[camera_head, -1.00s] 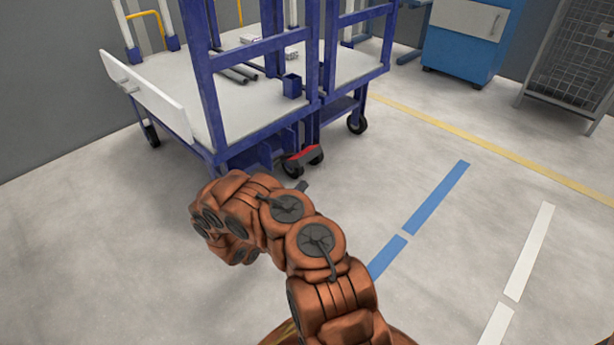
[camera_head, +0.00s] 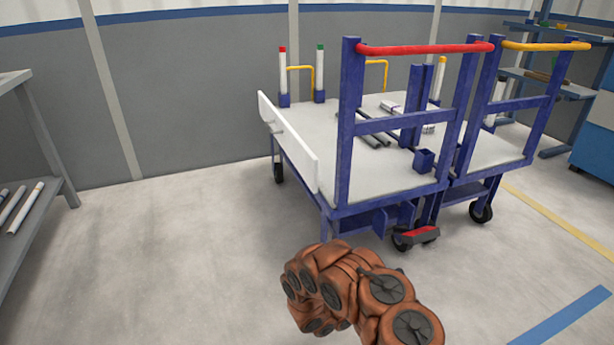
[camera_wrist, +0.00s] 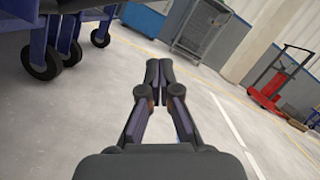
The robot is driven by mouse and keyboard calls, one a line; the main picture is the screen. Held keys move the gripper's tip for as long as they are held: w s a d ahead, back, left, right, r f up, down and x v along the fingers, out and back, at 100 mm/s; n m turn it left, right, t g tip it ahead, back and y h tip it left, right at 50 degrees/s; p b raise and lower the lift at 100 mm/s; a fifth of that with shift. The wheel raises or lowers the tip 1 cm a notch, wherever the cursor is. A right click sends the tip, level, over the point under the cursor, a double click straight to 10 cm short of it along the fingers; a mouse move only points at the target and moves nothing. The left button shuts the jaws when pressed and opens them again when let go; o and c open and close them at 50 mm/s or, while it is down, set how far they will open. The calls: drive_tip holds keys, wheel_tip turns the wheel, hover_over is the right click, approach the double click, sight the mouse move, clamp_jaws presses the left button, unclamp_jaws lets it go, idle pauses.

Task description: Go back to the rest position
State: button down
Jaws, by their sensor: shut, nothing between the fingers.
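My arm is folded at the bottom of the head view, in front of the blue-framed cart and clear of it. My gripper (camera_wrist: 158,72) shows in the wrist view, with its fingertips together and nothing between them. Bare floor lies below it. In the head view the gripper itself is hidden or too small to make out.
A cart with a white deck (camera_head: 320,135) and blue posts carries dark and light pipes (camera_head: 372,130). A grey shelf (camera_head: 52,192) with pipes stands at far left. Wide bare floor (camera_head: 170,260) lies between them. A red trolley (camera_wrist: 272,92) shows in the wrist view.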

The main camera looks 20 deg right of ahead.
drive_tip(key=s+r+m+g+y+p, duration=0.2)
drive_tip(key=s+r+m+g+p, duration=0.3)
drive_tip(key=r, duration=0.9)
drive_tip(key=s+r+m+g+y+p, duration=0.2)
drive_tip(key=s+r+m+g+p, duration=0.35)
drive_tip(key=r, duration=0.95)
drive_tip(key=s+r+m+g+y+p, duration=0.25)
drive_tip(key=s+r+m+p, duration=0.5)
drive_tip(key=r, duration=0.65)
drive_tip(key=s+a+r+m+t+y+p, duration=0.2)
drive_tip(key=s+a+r+m+y+p, duration=0.4)
drive_tip(key=s+a+r+p, duration=0.5)
drive_tip(key=s+a+r+m+t+y+p, duration=0.1)
drive_tip(key=s+a+r+t+y+p, duration=0.1)
drive_tip(key=a+r+p, duration=0.3)
drive_tip(key=s+a+r+m+t+y+p, duration=0.1)
drive_tip(key=a+r+y+p, duration=0.4)
drive_tip(key=a, duration=0.8)
wheel_tip(320, 180, up, 4)
drive_tip(key=s+t+p, duration=0.1)
drive_tip(key=t, duration=0.1)
drive_tip(key=shift+s+f+t, duration=0.2)
drive_tip(key=shift+s+t, duration=0.05)
drive_tip(key=shift+t, duration=0.05)
